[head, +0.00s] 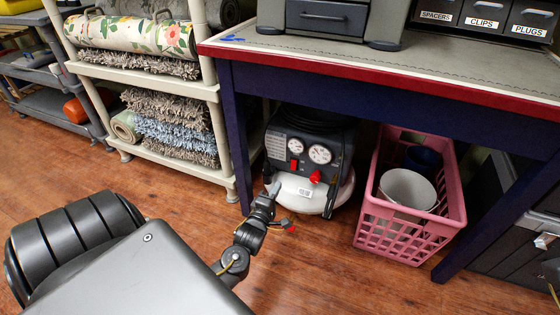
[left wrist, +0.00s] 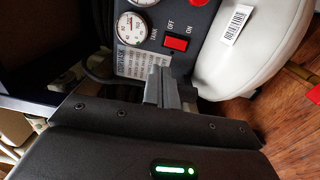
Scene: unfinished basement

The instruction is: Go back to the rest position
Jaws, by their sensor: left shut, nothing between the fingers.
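My left gripper (head: 273,190) is in front of the air compressor (head: 310,160) under the workbench. Its fingers are closed together with nothing between them. In the left wrist view the shut fingers (left wrist: 162,88) point at the compressor's control panel (left wrist: 140,62), close to the red on/off switch (left wrist: 176,43). I cannot tell whether the fingertips touch the panel. The compressor has two round gauges, a red knob and a white tank (left wrist: 245,50). My right gripper does not show in either view.
The workbench (head: 390,98) with a red edge and dark blue legs stands over the compressor. A pink crate (head: 400,237) with a white bucket (head: 407,188) stands to its right. A shelf (head: 150,82) with rolled rugs stands at the left. Wood floor is clear in front.

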